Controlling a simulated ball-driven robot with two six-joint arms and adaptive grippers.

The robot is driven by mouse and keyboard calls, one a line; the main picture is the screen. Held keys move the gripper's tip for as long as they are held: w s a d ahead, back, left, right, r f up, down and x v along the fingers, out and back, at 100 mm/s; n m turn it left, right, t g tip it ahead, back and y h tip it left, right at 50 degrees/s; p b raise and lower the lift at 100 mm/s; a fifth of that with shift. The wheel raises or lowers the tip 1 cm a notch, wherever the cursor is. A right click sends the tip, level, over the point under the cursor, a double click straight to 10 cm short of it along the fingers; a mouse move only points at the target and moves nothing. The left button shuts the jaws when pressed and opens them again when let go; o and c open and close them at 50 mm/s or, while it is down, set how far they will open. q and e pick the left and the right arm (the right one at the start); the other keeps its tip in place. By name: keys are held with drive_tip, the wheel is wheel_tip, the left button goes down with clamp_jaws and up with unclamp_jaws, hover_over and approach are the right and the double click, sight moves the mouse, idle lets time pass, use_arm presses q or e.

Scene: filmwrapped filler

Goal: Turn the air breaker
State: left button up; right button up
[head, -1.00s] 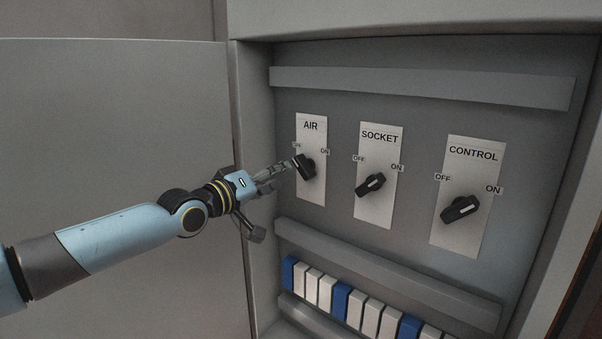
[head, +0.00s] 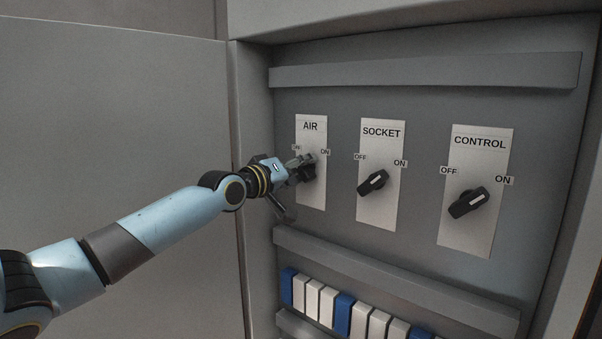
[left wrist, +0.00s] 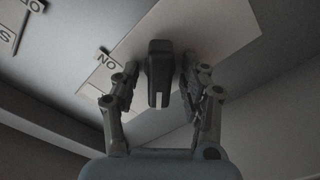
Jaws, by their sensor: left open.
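The air breaker is a black rotary knob (head: 310,172) on a white plate labelled AIR (head: 312,126), at the left of the cabinet panel. My left gripper (head: 301,165) is open at this knob and partly hides it in the head view. In the left wrist view, the knob (left wrist: 159,72) with its white mark stands between the two open fingers (left wrist: 160,88). A gap shows on each side, narrower on the right. Its OFF label is partly hidden; the ON label shows to its right in the head view. My right gripper is not in view.
The SOCKET knob (head: 373,182) and CONTROL knob (head: 468,202) are to the right on similar plates. A grey rail (head: 400,278) and a row of blue and white blocks (head: 343,312) lie below. The cabinet door (head: 120,130) stands open at the left.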

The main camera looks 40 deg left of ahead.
use_arm(q)
drive_tip(key=shift+c, duration=0.2)
clamp_jaws()
